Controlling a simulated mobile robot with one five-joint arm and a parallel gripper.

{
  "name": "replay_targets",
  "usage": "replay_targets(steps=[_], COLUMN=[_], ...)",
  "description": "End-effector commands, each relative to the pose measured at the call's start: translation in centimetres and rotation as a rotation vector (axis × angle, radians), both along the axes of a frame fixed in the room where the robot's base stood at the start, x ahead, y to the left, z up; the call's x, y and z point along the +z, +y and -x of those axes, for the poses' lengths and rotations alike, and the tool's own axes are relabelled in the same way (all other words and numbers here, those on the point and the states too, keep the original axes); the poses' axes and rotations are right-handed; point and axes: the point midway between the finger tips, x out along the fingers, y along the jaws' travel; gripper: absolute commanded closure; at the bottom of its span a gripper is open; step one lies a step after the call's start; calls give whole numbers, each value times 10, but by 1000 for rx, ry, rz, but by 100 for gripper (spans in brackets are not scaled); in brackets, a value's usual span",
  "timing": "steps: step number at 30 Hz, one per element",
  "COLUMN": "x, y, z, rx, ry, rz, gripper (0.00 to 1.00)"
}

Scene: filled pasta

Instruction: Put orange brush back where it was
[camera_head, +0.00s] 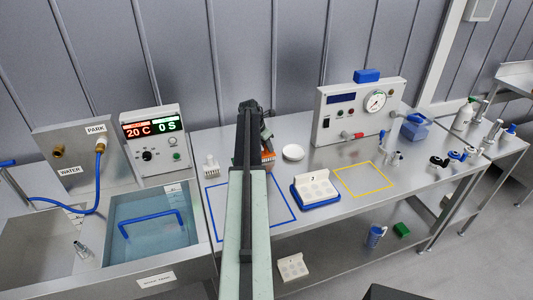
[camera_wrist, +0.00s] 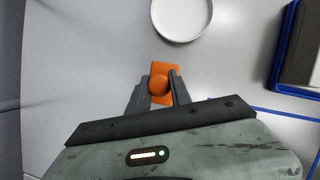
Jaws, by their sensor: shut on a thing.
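The orange brush (camera_wrist: 159,83) is between the two dark fingers of my gripper (camera_wrist: 159,95) in the wrist view. The fingers are shut on its rounded handle, and the orange block spreads out beyond them. In the head view part of the orange brush (camera_head: 268,157) shows just right of my arm, near the back of the steel table. My arm hides the rest of it, and most of my gripper (camera_head: 266,140). I cannot tell whether the brush touches the table.
A white brush (camera_head: 211,166) stands left of my arm. A white round dish (camera_head: 293,152) is to the right. A blue-edged tray (camera_head: 318,202) with a white plate lies on the table, beside a yellow outline (camera_head: 365,196). A blue outline (camera_head: 292,207) runs under my arm. A gauge box (camera_head: 333,130) stands behind.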

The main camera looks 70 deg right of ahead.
Motion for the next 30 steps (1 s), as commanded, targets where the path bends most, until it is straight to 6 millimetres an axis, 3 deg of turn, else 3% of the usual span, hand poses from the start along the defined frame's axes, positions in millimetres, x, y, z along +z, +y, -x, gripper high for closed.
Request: replay_targets(steps=[1, 11, 12, 14, 24, 30], x=[-7, -7, -6, -5, -3, 18], y=[0, 0, 0, 0, 1, 6], z=[0, 0, 0, -1, -1, -4], rx=[0, 0, 0, 0, 1, 2], ry=[0, 0, 0, 0, 0, 0], rz=[0, 0, 0, 0, 0, 0], gripper=[100, 100, 64, 53, 53, 53])
